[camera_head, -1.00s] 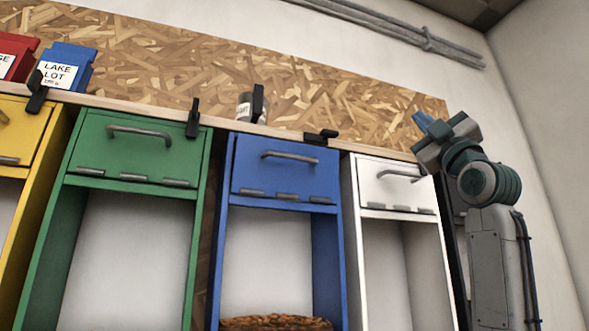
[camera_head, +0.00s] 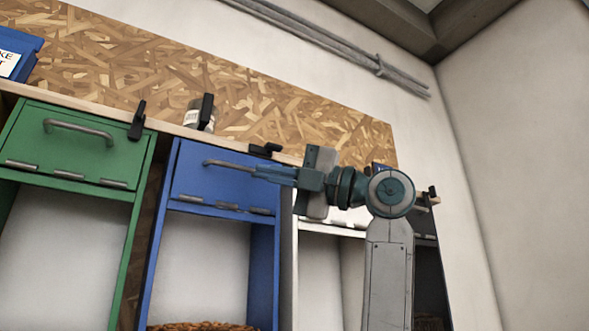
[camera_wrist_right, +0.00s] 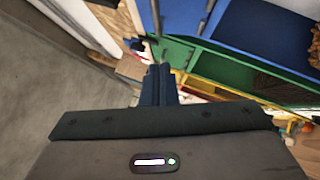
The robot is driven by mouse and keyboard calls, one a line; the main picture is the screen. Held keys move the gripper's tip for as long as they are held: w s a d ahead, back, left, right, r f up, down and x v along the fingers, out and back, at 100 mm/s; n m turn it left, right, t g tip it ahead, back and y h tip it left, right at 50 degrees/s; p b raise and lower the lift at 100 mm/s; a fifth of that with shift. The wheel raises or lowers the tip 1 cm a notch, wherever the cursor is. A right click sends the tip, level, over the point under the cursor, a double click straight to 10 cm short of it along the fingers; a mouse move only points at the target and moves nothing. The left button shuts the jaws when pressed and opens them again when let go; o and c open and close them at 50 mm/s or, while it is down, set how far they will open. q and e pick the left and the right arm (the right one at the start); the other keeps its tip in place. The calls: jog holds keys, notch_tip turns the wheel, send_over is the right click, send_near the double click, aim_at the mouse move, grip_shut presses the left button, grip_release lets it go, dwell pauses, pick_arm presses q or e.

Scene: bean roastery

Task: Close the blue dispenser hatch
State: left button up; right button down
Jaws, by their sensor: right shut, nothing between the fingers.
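The blue dispenser hatch (camera_head: 212,182) is the upper front panel of the blue dispenser, with hinges along its lower edge and a grey bar handle (camera_head: 228,164). It looks near upright; I cannot tell whether it is fully flush. My right gripper (camera_head: 260,171) reaches in from the right, fingers shut and empty. Its tips overlap the handle's right end in the head view; contact cannot be told. In the right wrist view the shut fingers (camera_wrist_right: 159,72) point toward blue and green panels. The gripper hides the hatch's upper right part. My left gripper is not in view.
The green dispenser (camera_head: 75,145) stands left of the blue one, the white dispenser (camera_head: 318,228) right, partly behind my arm. A shelf edge (camera_head: 180,130) with black clips and a small jar (camera_head: 192,117) runs above. A woven basket (camera_head: 200,326) is below.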

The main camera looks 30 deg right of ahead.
aim_at(228, 165)
jog(key=w+a, duration=0.1)
jog(key=w+r+p, duration=0.1)
jog(key=w, duration=0.1)
jog(key=w+a+r+p, duration=0.1)
jog(key=shift+w+a+r, duration=0.2)
jog(key=shift+w+a, duration=0.05)
jog(key=shift+a, duration=0.05)
jog(key=shift+w+d+r+p, duration=0.1)
jog(key=shift+w+d+p, duration=0.1)
jog(key=shift+w+p, duration=0.25)
jog(key=shift+w+a, duration=0.1)
